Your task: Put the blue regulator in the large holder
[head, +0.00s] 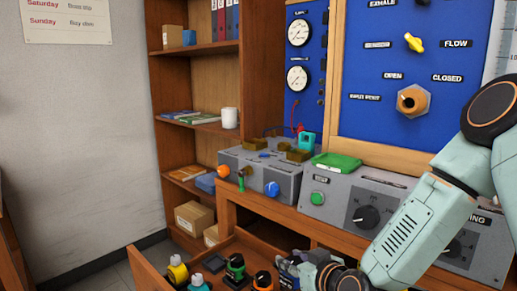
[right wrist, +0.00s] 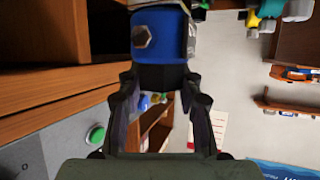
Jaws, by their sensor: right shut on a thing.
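The blue regulator (right wrist: 160,40), a blue cylinder with a hexagonal metal fitting and a black lower part, is between the fingers of my right gripper (right wrist: 163,88) in the right wrist view. The fingers are shut on its black part. In the head view my right gripper (head: 297,265) is low, at the right end of the open drawer (head: 152,272); the regulator is hard to make out there. I cannot tell which fixture is the large holder. A hexagonal orange-brown fitting (head: 413,100) is on the blue panel. My left gripper is not in view.
The drawer holds yellow (head: 178,270), teal (head: 199,283), green (head: 236,270) and orange (head: 263,281) regulators. A grey box (head: 255,170) with brown blocks and a green tray (head: 337,162) are on the bench. A bookcase (head: 200,90) stands behind.

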